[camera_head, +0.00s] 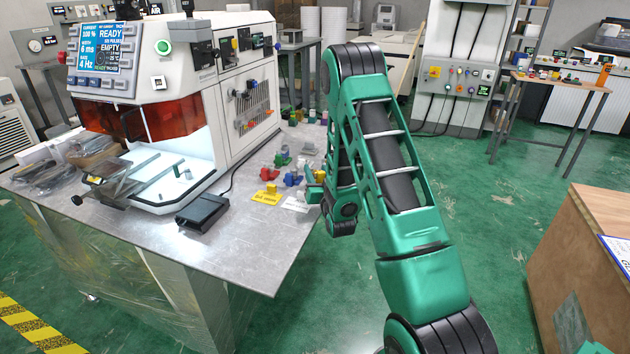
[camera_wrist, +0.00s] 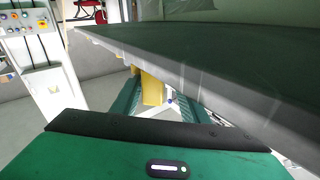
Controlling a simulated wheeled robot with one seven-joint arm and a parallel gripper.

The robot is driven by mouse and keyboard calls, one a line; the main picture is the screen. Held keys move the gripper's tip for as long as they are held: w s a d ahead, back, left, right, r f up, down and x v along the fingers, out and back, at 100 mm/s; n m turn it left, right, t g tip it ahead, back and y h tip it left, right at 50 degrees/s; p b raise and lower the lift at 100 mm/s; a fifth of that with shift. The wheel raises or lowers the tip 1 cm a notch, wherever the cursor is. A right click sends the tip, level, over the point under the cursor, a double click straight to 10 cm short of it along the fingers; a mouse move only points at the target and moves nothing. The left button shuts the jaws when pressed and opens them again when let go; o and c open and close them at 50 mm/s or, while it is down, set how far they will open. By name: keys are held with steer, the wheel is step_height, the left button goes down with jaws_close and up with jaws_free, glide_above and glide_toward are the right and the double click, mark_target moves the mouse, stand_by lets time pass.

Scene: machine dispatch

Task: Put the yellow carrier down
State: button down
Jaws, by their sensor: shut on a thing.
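My gripper (camera_wrist: 152,100) is shut on a yellow carrier (camera_wrist: 152,88), seen between the two green fingers in the wrist view. In the head view, my gripper (camera_head: 315,188) is low by the right edge of the metal table, mostly hidden behind my arm. A bit of yellow (camera_head: 320,176) shows beside it. Another small yellow piece (camera_head: 271,187) stands at a yellow label (camera_head: 266,197) on the table. I cannot tell whether the held carrier touches the table.
Blue (camera_head: 293,179), red and green pieces stand close left of my gripper, near a white label (camera_head: 296,204). A white machine (camera_head: 240,105) and a black box (camera_head: 202,212) occupy the table (camera_head: 250,250). The table's front right is clear. A large dark slab (camera_wrist: 240,65) crosses the wrist view.

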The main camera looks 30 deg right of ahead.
step_height(320, 180, down, 2)
steer(key=shift+f, duration=0.25)
steer(key=c, duration=1)
jaws_free()
steer(key=shift+s, duration=0.15)
steer(key=r+v, duration=0.1)
steer(key=v, duration=1.1)
steer(key=s+d+r+g+y, duration=0.1)
steer(key=s+d+r+g, duration=0.25)
steer(key=g, duration=0.45)
steer(key=s+a+r+g+y, duration=0.1)
steer(key=s+a+r+g, duration=0.1)
steer(key=s, duration=0.8)
steer(key=s+a+r+g+y, duration=0.2)
steer(key=s+a+r+g, duration=0.1)
steer(key=s, duration=0.8)
steer(key=s+a+r+m+g+y, duration=0.1)
steer(key=s+a+r+g, duration=0.2)
steer(key=s, duration=0.7)
steer(key=shift+s+a+r+g+y, duration=0.1)
steer(key=shift+s+r+g+y, duration=0.1)
steer(key=shift+r+g, duration=0.3)
steer(key=shift+s+r+g+y, duration=0.1)
steer(key=shift+s+r+g, duration=0.05)
steer(key=shift+r+g, duration=0.3)
